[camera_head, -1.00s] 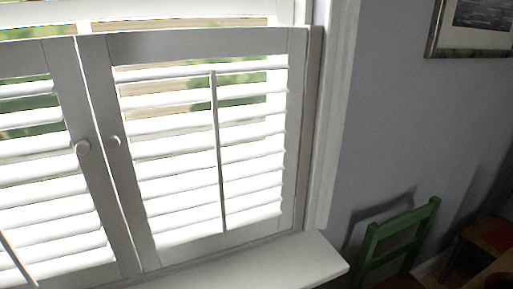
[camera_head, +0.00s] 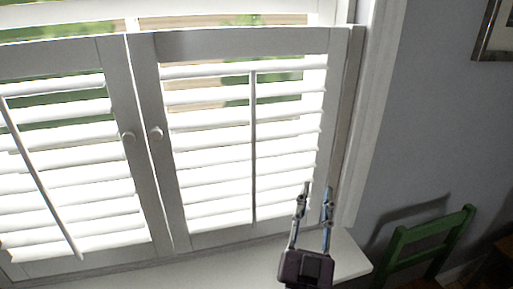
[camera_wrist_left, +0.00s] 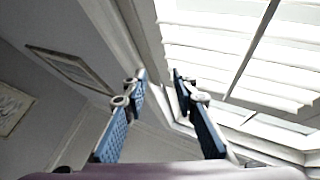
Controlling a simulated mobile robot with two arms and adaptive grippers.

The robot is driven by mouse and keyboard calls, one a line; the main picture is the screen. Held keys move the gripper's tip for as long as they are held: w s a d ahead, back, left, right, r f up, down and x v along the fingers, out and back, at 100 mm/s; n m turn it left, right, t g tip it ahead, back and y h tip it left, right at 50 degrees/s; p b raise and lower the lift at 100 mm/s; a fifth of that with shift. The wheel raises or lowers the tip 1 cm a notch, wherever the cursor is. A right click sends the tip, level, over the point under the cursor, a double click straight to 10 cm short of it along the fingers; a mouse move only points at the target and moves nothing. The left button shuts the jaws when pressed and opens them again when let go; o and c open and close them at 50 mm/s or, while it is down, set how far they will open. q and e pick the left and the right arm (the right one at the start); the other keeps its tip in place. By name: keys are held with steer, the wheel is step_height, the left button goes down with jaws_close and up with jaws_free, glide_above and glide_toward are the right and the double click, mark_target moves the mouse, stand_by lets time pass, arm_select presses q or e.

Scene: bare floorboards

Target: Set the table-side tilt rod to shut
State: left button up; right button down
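The table-side tilt rod (camera_head: 253,150) is a thin dark upright bar down the middle of the right shutter panel (camera_head: 245,45). Its white slats are tilted open, with gaps showing greenery at the top. My left gripper (camera_head: 317,192) is open and empty, below and right of the rod, in front of the panel's lower right corner and apart from the rod. In the left wrist view, the open fingers (camera_wrist_left: 160,76) point up, and the rod (camera_wrist_left: 254,48) crosses the slats at upper right. My right gripper is not in view.
The left shutter panel (camera_head: 65,55) has its own slanting rod (camera_head: 40,180). Round knobs (camera_head: 156,133) sit on the meeting stiles. A white sill (camera_head: 225,262) runs below. A green chair (camera_head: 440,235) stands at lower right by the grey wall, with a picture frame (camera_head: 490,35) above.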

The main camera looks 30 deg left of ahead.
mark_target(254, 146)
arm_select(q)
steer(key=s+a+r+n+g+y, duration=0.4)
steer(key=s+a+n+g+y, duration=0.1)
steer(key=a+n+g+y, duration=0.35)
steer(key=shift+y, duration=0.65)
steer(key=p+x, duration=0.1)
steer(key=x, duration=0.1)
steer(key=p+x, duration=0.1)
steer(key=x, duration=0.2)
steer(key=p+x, duration=0.1)
steer(key=x, duration=0.1)
steer(key=shift+a+f, duration=0.2)
steer(key=shift+a, duration=0.2)
steer(key=shift+w+a+r, duration=0.1)
steer(key=shift+w+a, duration=0.2)
steer(key=shift+a, duration=0.05)
steer(key=shift+c, duration=0.2)
jaws_close()
